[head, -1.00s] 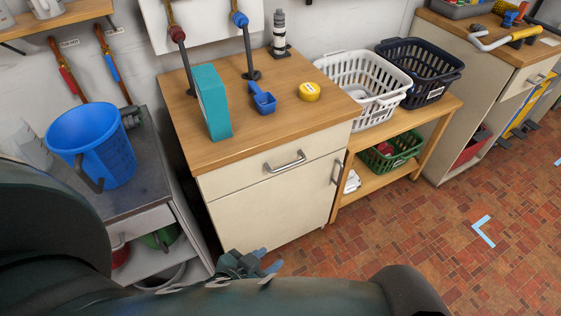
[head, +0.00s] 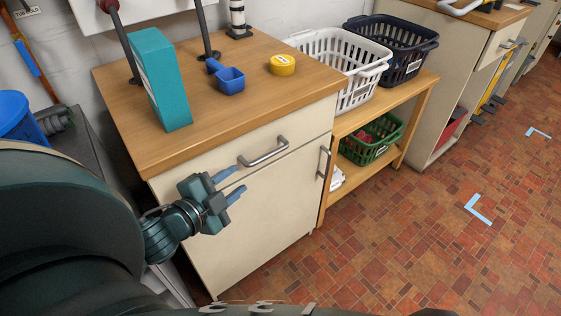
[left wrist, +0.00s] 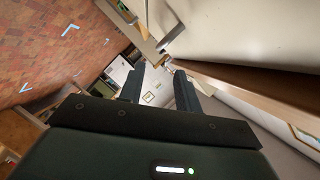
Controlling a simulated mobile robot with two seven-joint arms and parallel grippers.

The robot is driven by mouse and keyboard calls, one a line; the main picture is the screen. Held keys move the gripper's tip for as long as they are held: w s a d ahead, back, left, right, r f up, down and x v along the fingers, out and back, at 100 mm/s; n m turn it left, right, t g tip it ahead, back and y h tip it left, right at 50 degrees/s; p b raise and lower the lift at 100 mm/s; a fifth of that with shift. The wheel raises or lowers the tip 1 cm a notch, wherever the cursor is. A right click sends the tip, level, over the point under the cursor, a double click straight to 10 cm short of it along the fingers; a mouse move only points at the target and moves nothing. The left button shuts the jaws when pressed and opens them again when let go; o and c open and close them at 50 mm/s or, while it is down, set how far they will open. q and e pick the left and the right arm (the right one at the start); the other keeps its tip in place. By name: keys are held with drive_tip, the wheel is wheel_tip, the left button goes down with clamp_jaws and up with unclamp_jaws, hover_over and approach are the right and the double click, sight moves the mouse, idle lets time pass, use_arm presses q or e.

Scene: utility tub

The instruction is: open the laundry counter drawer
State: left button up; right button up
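The laundry counter (head: 215,95) has a wooden top and a cream front. Its drawer (head: 200,167) is just under the top and looks closed, with a grey bar handle (head: 263,151). A cupboard door (head: 265,215) is below, with an upright handle (head: 323,162). My left gripper (head: 238,181) is open and empty in front of the counter, below and left of the drawer handle and apart from it in the head view. Its two spread fingers show in the left wrist view (left wrist: 159,85). A grey bar handle (left wrist: 174,35) lies beyond them; I cannot tell which. My right gripper is not in view.
On the counter stand a teal box (head: 160,80), a blue scoop (head: 230,80) and a yellow round tin (head: 282,65). A wooden shelf (head: 415,95) with baskets adjoins on the right. The tiled floor (head: 400,240) is clear at the right.

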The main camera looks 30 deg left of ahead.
sight(263, 159)
use_arm(q)
drive_tip(key=b+x, duration=0.1)
drive_tip(key=x, duration=1.1)
drive_tip(key=shift+w, duration=0.4)
clamp_jaws()
